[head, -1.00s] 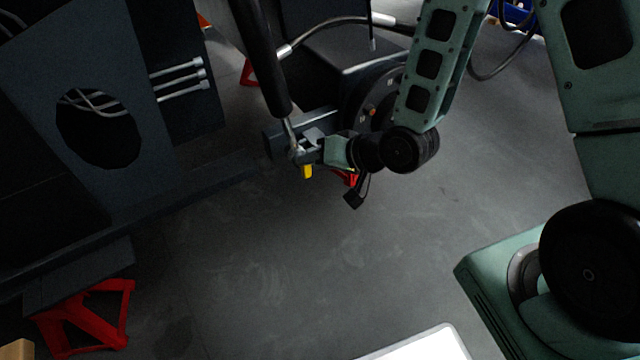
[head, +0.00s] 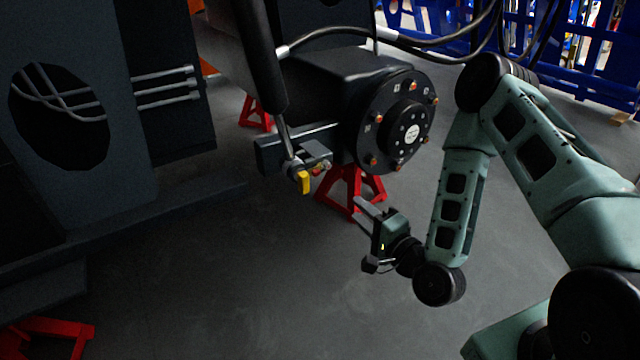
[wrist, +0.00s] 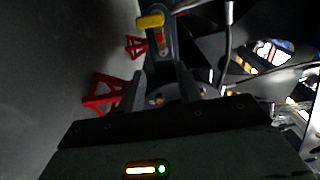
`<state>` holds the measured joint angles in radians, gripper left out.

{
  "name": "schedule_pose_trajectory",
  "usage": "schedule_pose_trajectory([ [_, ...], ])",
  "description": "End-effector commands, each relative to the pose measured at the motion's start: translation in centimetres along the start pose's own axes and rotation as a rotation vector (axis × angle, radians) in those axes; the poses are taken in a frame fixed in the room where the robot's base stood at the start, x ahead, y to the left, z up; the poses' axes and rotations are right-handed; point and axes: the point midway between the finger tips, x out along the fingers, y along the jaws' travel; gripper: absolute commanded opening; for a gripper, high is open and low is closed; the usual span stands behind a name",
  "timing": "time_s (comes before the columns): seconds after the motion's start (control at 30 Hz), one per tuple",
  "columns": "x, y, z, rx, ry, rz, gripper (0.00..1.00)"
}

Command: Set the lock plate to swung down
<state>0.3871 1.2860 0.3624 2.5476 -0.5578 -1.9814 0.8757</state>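A small yellow plate (head: 304,183), which looks like the lock plate, sits at the rod-end joint (head: 297,165) below the black cylinder. In the head view it points downward from the joint. It also shows in the wrist view as a yellow piece (wrist: 150,22) near the top. My gripper (head: 365,213) is below and to the right of the plate in the head view, clear of it. Its fingers appear apart in the wrist view (wrist: 162,85), with nothing visibly held between them.
The round hub (head: 396,122) with orange-tipped bolts is above my gripper. A red stand (head: 352,190) is behind it. The black cylinder (head: 262,60) and hoses (head: 400,38) hang above the joint. Open grey floor (head: 230,270) lies in front.

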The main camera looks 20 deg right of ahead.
Motion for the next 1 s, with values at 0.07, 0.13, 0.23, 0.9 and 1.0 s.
schedule_pose_trajectory([
  [0.07,0.9,0.5,0.1,-0.003,-0.002,-0.005,0.35],
  [0.13,1.6,0.6,0.1,-0.003,-0.003,-0.004,0.35],
  [0.23,3.2,0.6,0.1,-0.004,-0.001,-0.006,0.35],
  [0.9,7.5,0.6,0.0,-0.003,-0.001,-0.003,0.35],
  [1.0,7.7,0.6,0.1,-0.004,-0.002,-0.002,0.35],
])
